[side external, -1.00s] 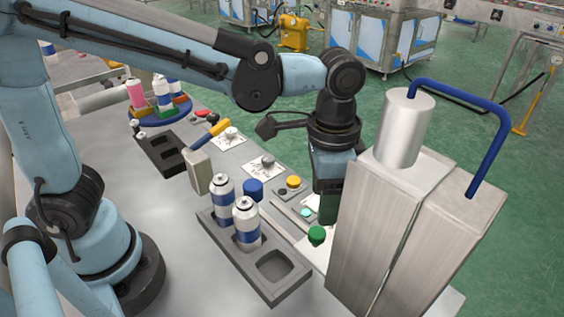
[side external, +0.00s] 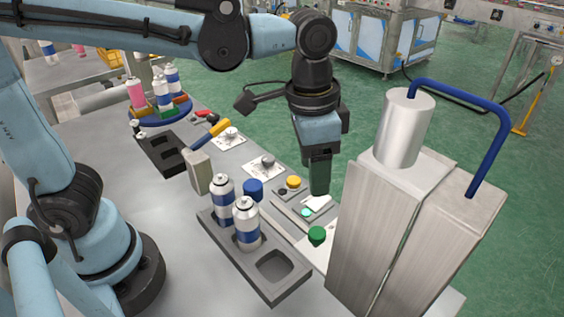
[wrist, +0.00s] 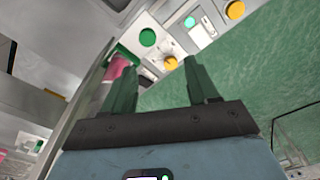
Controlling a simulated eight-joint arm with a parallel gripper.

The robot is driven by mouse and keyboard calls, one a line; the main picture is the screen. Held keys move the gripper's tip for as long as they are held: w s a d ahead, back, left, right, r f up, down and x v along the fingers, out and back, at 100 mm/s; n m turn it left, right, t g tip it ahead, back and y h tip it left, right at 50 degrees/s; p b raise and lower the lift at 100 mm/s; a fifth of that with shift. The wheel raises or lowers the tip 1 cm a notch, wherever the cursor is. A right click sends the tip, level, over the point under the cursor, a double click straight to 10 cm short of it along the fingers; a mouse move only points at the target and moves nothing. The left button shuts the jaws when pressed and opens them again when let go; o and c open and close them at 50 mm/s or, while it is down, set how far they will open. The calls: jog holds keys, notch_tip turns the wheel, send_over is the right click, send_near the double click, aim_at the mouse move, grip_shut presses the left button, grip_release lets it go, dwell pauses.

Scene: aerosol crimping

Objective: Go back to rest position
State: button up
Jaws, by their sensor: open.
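My gripper (side external: 320,175) hangs above the far edge of the table, fingers pointing down, to the left of the metal crimping machine (side external: 385,215). In the wrist view its two green fingers (wrist: 156,85) stand apart with nothing between them. The grey tray (side external: 290,285) below holds two white and blue cans (side external: 246,225) (side external: 222,200), and its front square slot is empty. The gripper is clear of the cans and the tray.
A green button (side external: 316,235) and a yellow button (side external: 293,182) sit on the table near the machine. A blue cap (side external: 253,189) stands behind the cans. A yellow-handled tool (side external: 211,135) and a round blue carousel (side external: 158,112) with cans are farther back. The table's front left is clear.

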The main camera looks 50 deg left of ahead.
jog(key=s+a+f+n+t, duration=0.2)
jog(key=a+n+t, duration=0.4)
jog(key=a, duration=0.9)
jog(key=shift+s+a+f+n, duration=0.15)
jog(key=shift+a+f+n, duration=0.05)
jog(key=shift+f+n, duration=0.15)
